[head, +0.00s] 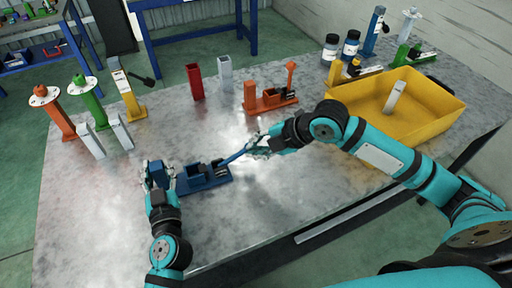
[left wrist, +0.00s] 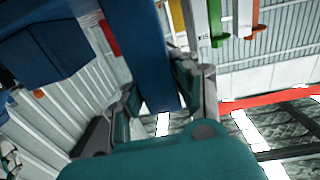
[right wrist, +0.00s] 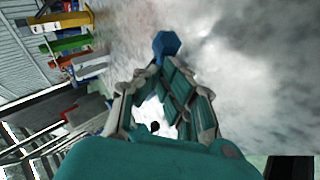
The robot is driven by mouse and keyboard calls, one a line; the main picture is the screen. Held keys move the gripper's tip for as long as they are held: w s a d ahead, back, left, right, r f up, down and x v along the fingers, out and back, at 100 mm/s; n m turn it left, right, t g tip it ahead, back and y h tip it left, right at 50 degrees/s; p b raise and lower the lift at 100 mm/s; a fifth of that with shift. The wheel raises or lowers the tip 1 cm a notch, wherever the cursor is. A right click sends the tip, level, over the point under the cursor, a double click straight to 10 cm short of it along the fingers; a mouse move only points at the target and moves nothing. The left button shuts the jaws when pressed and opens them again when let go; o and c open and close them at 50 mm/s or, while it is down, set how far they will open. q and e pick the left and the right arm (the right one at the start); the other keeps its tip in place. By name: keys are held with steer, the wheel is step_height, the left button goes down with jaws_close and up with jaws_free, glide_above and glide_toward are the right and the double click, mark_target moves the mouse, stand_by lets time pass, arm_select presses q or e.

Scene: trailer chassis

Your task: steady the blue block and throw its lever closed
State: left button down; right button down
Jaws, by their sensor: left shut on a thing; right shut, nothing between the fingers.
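The blue block (head: 192,180) lies on the metal table at front left of centre in the head view. Its blue lever (head: 236,156) slants out to the right, and the lever's blue end shows in the right wrist view (right wrist: 166,45). My left gripper (head: 158,176) is shut on the block's left end, and blue fills the space between its fingers in the left wrist view (left wrist: 150,60). My right gripper (head: 257,148) is shut and empty beside the lever's end; its fingertips (right wrist: 168,80) are close to that end. Whether they touch cannot be told.
An orange block with a raised lever (head: 266,103) stands behind. A yellow tray (head: 440,122) holding a pale block is at right. Red (head: 194,82) and grey (head: 225,74) posts stand at the back, with several coloured fixtures at left. The front table surface is clear.

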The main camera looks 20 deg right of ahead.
steer(key=s+a+r+v, duration=0.1)
steer(key=a+v, duration=0.1)
steer(key=v, duration=1.1)
steer(key=shift+s, duration=0.25)
steer(key=shift+a+r, duration=0.1)
arm_select(q)
steer(key=c, duration=0.6)
jaws_free()
steer(key=shift+c, duration=0.2)
